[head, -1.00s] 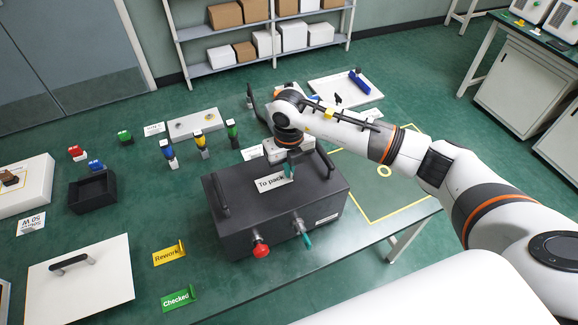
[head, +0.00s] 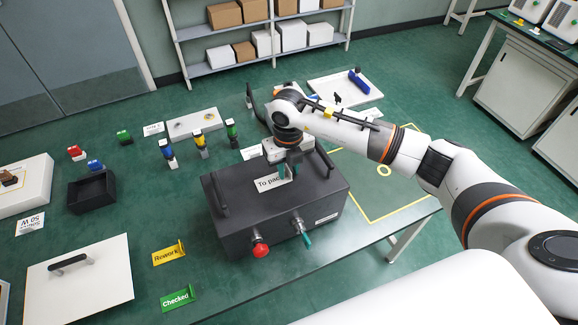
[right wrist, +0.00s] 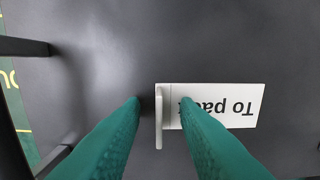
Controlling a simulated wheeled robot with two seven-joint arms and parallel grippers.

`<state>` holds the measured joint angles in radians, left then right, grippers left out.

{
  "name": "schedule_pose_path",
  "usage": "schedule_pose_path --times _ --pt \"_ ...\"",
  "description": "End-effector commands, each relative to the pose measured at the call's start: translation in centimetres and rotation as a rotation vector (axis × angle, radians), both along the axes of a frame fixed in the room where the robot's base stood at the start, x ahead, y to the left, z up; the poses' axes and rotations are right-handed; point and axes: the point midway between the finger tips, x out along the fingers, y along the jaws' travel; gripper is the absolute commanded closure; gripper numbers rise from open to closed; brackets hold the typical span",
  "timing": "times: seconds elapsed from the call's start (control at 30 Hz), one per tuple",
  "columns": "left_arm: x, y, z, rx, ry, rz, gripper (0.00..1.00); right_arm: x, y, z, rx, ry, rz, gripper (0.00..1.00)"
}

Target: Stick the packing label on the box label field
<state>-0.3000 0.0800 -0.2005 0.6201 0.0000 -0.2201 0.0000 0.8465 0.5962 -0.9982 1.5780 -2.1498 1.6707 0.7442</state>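The white "To pack" label (head: 268,184) lies on the top of the dark grey box (head: 235,205) and has a small upright tab at one end. In the right wrist view the label (right wrist: 230,106) looks flat on the dark lid, its text upside down. My right gripper (head: 289,171) is open over the box. In the right wrist view its teal fingertips (right wrist: 160,98) stand apart on either side of the tab, and the right one covers part of the label. No separate outline of a label field shows. My left gripper is not in view.
The box has dark handles, a red knob (head: 261,250) and a teal-tipped fitting (head: 306,239). A yellow "Rework" sign (head: 168,254) and a green "Checked" sign (head: 177,299) are to its left. A white tray (head: 318,88) lies behind. A yellow-outlined area (head: 400,203) at right is free.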

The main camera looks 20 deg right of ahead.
Motion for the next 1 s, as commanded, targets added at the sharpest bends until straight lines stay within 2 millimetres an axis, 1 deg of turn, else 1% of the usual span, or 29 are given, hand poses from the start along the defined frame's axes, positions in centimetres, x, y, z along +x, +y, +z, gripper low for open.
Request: schedule_pose_path --times 0.07,0.17,0.4,0.5,0.6,0.77,1.0 --pt "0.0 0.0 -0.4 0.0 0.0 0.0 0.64 0.2 0.0 0.7 0.0 -0.006 0.0 0.72" --pt "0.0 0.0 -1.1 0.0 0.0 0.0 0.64 0.2 0.0 2.3 0.001 -0.009 0.0 0.72" --pt "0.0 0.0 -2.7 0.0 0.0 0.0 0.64 0.2 -0.1 7.5 0.0 -0.01 -0.001 0.72" --pt "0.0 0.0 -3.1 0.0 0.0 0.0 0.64 0.2 -0.2 9.3 -0.001 -0.009 -0.002 0.72" --pt "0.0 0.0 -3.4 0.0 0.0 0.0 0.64 0.2 -0.2 10.7 -0.001 -0.007 -0.002 0.72" --pt "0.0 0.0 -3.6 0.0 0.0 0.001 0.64 0.1 -0.2 11.7 0.0 -0.005 -0.003 0.72" --pt "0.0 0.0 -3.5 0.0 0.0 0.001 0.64 0.1 -0.2 11.9 0.0 -0.004 -0.002 0.72"
